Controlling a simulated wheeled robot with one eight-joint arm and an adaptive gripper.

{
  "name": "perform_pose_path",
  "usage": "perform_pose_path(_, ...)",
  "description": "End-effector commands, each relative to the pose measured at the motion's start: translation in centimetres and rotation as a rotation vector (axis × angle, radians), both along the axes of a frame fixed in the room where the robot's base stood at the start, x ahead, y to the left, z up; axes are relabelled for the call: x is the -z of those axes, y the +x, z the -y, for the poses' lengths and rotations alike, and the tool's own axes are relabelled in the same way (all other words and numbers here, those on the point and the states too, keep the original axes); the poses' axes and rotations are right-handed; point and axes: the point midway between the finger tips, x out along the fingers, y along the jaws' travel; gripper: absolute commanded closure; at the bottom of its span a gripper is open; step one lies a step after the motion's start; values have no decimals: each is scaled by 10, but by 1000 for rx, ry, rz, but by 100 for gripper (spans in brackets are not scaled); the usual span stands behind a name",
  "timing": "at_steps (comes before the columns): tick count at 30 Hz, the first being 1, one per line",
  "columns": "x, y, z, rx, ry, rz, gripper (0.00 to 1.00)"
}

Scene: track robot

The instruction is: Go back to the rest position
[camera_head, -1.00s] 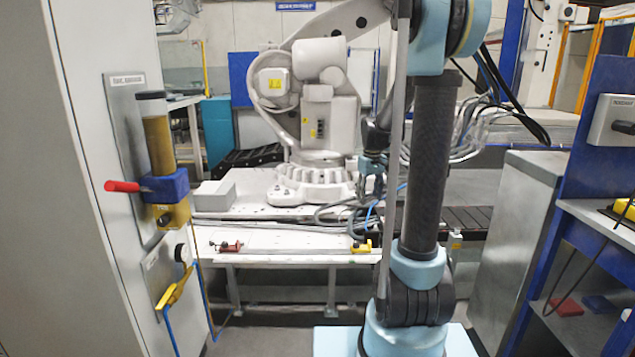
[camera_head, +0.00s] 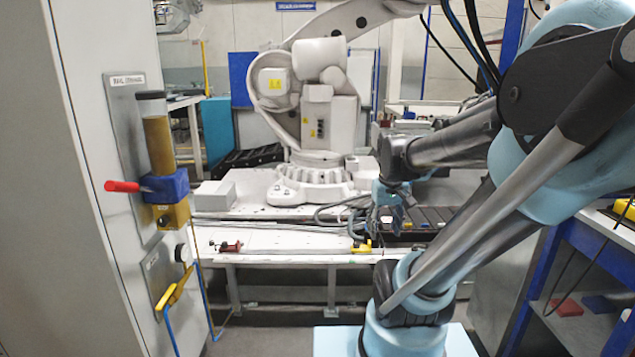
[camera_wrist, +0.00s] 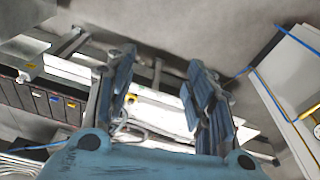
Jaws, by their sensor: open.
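My gripper (camera_head: 388,215) is at the end of my arm, in the middle right of the head view, in front of the white bench's right part. In the wrist view my gripper (camera_wrist: 165,95) shows its two blue-grey fingers spread apart with nothing between them. It is open and empty. Behind the fingers the wrist view shows the bench from an odd angle and grey floor. I cannot tell the exact distance from the gripper to the bench.
A white bench (camera_head: 290,241) carries a large white industrial robot (camera_head: 318,110). A grey cabinet (camera_head: 60,200) with a red-handled valve (camera_head: 122,186) stands at left. A blue shelf unit (camera_head: 568,275) stands at right, near my arm. Grey floor shows below the bench.

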Motion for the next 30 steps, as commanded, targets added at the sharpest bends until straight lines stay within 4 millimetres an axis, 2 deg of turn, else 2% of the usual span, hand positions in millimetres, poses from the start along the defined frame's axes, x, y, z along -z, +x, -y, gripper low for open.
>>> perform_pose_path(1, 6, -13, 0, 13, 3, 3, 51)
perform_pose_path(6, 24, -46, 0, 58, 13, 15, 51)
perform_pose_path(12, 45, -75, 0, 99, 22, 25, 51)
perform_pose_path(18, 55, -87, 0, 121, 28, 29, 51)
perform_pose_path(30, 55, -87, 0, 122, 28, 30, 51)
